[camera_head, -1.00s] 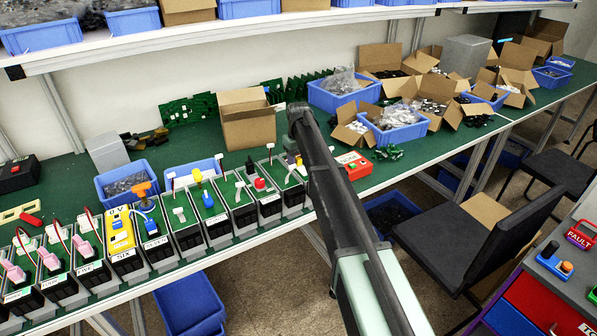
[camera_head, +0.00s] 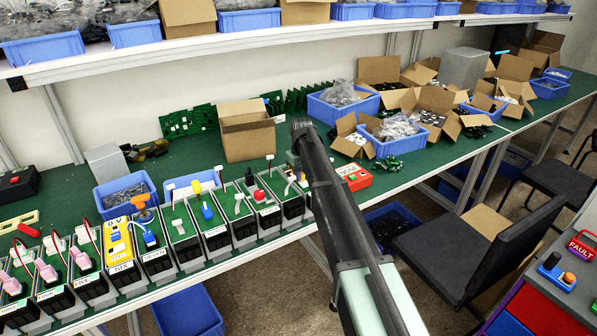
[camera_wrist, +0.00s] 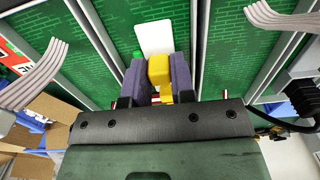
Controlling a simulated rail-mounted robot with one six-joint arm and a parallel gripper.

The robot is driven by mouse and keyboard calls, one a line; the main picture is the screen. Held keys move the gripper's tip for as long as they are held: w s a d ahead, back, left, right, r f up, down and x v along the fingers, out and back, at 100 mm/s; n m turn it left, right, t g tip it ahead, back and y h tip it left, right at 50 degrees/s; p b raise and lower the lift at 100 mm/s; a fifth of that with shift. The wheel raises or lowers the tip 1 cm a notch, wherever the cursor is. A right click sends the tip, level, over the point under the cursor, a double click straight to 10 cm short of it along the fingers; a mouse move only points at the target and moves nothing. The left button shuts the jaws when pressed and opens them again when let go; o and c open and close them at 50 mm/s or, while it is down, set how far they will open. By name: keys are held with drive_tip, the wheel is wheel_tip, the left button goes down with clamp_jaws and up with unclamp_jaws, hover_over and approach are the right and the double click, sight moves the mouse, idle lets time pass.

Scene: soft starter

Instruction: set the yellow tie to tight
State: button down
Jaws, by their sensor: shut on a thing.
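In the wrist view, my gripper (camera_wrist: 157,78) has two dark purple fingers shut on a yellow block, which I take to be the yellow tie (camera_wrist: 159,70). A white plate (camera_wrist: 154,36) stands just beyond the fingertips, and a small green piece shows beside the left finger. The lower part of the yellow piece is hidden by the gripper, so I cannot tell how tight it is. In the head view my arm reaches over the right end of the module row and hides the gripper.
Grey ribbon cables (camera_wrist: 285,18) hang at both upper sides of the wrist view. In the head view a row of black modules (camera_head: 217,240) lines the bench edge. A red box (camera_head: 353,177) is right of my arm, and a cardboard box (camera_head: 247,137) stands behind.

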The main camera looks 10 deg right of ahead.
sight(303, 175)
drive_tip(key=shift+s+d, duration=0.15)
drive_tip(key=shift+s, duration=0.3)
drive_tip(key=c, duration=1)
unclamp_jaws()
drive_tip(key=shift+w, duration=0.1)
drive_tip(key=shift+o, duration=0.2)
wheel_tip(303, 175, up, 11)
drive_tip(key=p, duration=1)
drive_tip(key=shift+f+p, duration=0.15)
drive_tip(key=shift+p, duration=0.25)
drive_tip(key=s+f+m+b, duration=0.2)
drive_tip(key=s, duration=1.7)
drive_tip(key=s+a+f+m+b, duration=0.1)
drive_tip(key=s+f+m+b, duration=0.1)
drive_tip(key=s, duration=1.7)
drive_tip(key=shift+f+b, duration=0.55)
